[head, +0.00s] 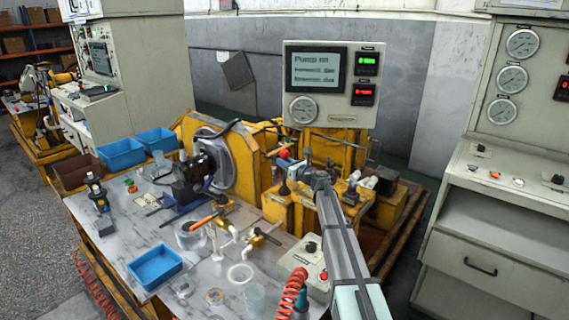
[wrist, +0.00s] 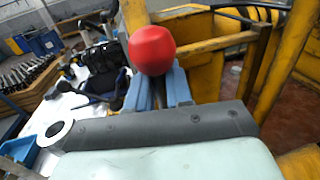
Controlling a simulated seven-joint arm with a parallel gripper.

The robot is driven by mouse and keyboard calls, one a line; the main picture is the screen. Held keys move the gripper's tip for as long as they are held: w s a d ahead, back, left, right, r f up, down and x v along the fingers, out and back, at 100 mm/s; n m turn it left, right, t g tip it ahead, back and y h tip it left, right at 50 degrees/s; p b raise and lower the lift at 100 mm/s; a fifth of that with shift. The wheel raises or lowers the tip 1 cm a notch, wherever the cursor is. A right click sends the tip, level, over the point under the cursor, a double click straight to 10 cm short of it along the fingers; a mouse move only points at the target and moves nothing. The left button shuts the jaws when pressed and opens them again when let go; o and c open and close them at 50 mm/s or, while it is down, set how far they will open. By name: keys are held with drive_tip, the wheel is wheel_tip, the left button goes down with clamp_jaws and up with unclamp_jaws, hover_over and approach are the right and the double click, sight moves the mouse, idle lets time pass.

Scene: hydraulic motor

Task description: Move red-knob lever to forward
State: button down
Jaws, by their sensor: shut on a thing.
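The red knob (wrist: 152,50) of the lever stands large in the middle of the wrist view, at the tips of my gripper. In the head view the red knob (head: 284,154) is small, just beyond the end of my arm. My gripper (wrist: 158,90) is shut on the lever just below the knob, its blue-grey fingers on either side. In the head view my gripper (head: 296,170) reaches over the yellow pump block (head: 290,215). The lever's shaft and base are hidden behind my gripper, so its tilt is hard to tell.
A yellow frame (wrist: 205,45) stands close beside the knob. A black-knobbed lever (head: 284,188) is near my gripper. A grey panel with a screen and gauge (head: 331,85) rises behind. The marble bench (head: 205,265) holds blue bins, cups and tools.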

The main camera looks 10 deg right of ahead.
drive_tip(key=shift+w+d+f+m+g, duration=0.2)
drive_tip(key=shift+w+d+m, duration=0.65)
drive_tip(key=shift+m, duration=0.1)
drive_tip(key=shift+w+d+f+m+g, duration=0.2)
drive_tip(key=shift+w+d+m, duration=0.6)
drive_tip(key=shift+m, duration=0.15)
drive_tip(key=c, duration=1.2)
unclamp_jaws()
wheel_tip(320, 180, up, 10)
